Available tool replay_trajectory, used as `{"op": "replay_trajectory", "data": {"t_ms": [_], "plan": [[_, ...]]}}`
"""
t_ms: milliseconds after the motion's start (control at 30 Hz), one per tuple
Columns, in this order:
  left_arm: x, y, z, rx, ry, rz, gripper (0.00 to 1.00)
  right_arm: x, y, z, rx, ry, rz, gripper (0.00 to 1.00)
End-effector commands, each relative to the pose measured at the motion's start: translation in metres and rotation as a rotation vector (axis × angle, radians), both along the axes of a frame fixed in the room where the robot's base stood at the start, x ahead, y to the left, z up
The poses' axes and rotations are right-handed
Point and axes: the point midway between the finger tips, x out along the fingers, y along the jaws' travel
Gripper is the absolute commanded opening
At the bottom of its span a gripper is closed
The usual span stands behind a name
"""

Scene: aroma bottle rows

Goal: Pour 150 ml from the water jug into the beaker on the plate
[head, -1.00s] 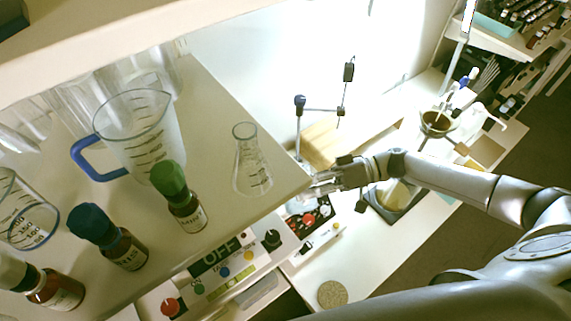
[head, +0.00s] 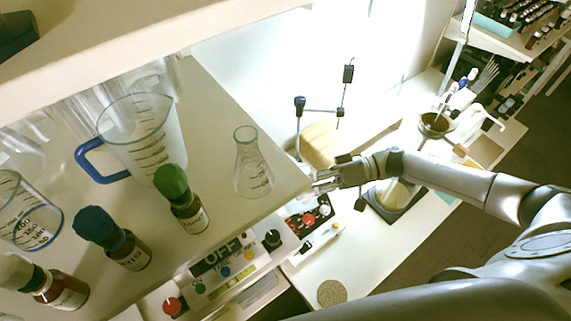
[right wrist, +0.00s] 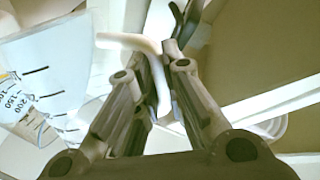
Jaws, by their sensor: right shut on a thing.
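My right gripper (head: 314,182) reaches in from the right beside the shelf's end in the head view. In the right wrist view its fingers (right wrist: 160,75) are shut on a pale curved handle (right wrist: 130,42). A clear vessel with black volume marks (right wrist: 40,75) stands beside the handle at the left. It looks like the water jug, though the join is not clear. In the head view the shelf and my gripper hide most of it. I cannot make out the beaker on the plate. My left gripper is not in view.
The shelf (head: 225,105) bears a blue-handled jug (head: 140,135), a conical flask (head: 252,165) and capped bottles (head: 185,200). Below are a device with an OFF display (head: 215,262) and a round cork-like mat (head: 332,293). A wooden block (head: 325,143) stands behind my gripper.

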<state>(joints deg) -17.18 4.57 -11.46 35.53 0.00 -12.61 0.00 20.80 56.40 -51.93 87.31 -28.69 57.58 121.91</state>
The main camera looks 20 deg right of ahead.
Motion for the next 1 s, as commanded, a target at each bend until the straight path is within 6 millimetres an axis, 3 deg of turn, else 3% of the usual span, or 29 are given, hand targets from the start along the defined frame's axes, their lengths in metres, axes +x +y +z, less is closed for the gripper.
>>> {"op": "replay_trajectory", "data": {"t_ms": [1000], "plan": [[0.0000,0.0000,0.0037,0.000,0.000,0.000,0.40,0.0032,0.0003,0.0042,0.002,0.028,0.001,0.00]]}}
